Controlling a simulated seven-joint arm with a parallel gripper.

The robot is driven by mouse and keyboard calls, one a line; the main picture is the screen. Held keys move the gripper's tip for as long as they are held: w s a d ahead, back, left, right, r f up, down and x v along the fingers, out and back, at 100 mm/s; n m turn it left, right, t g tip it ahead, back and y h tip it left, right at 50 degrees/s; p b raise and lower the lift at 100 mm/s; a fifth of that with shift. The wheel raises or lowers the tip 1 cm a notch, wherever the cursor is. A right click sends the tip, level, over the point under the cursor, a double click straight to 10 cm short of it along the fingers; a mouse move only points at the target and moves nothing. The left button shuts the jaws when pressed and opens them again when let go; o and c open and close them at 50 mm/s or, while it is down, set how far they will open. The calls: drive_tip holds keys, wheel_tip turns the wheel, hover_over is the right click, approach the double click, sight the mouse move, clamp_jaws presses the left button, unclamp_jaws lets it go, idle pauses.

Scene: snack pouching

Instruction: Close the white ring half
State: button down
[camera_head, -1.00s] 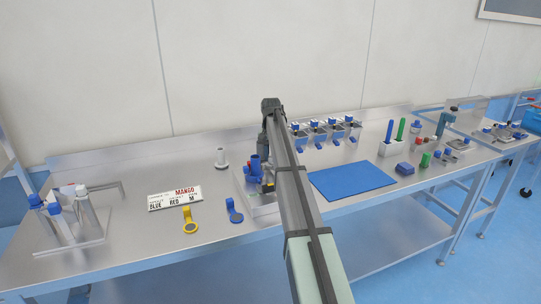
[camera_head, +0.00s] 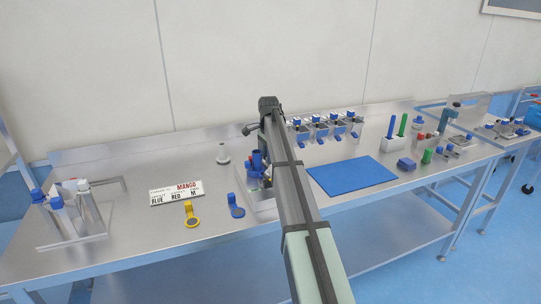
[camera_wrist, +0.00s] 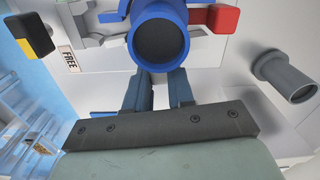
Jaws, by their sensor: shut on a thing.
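A blue tube (camera_head: 256,160) stands on a metal base (camera_head: 264,206) in the middle of the table, partly behind my arm. In the wrist view the tube's round blue mouth (camera_wrist: 160,11) faces the camera, with a red block (camera_wrist: 222,18) to its right. My gripper (camera_wrist: 160,82) reaches in beneath the tube's rim with its two dark blue fingers a little apart. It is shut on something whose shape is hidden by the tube. A pale strip shows between the fingers. I cannot make out the white ring half clearly.
A grey flanged cylinder (camera_wrist: 285,78) stands to the right in the wrist view. A black-and-yellow block (camera_wrist: 32,34) and a "FREE" label (camera_wrist: 69,59) are at left. A sign (camera_head: 176,193), yellow scoop (camera_head: 190,214) and blue scoop (camera_head: 236,207) lie left of the base; a blue mat (camera_head: 352,177) lies right.

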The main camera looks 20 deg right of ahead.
drive_tip(key=shift+s+a+m, duration=0.15)
drive_tip(key=shift+a+m, duration=0.2)
drive_tip(key=shift+m, duration=0.45)
drive_tip(key=c, duration=1)
unclamp_jaws()
drive_tip(key=shift+o, duration=0.2)
wheel_tip(320, 180, up, 14)
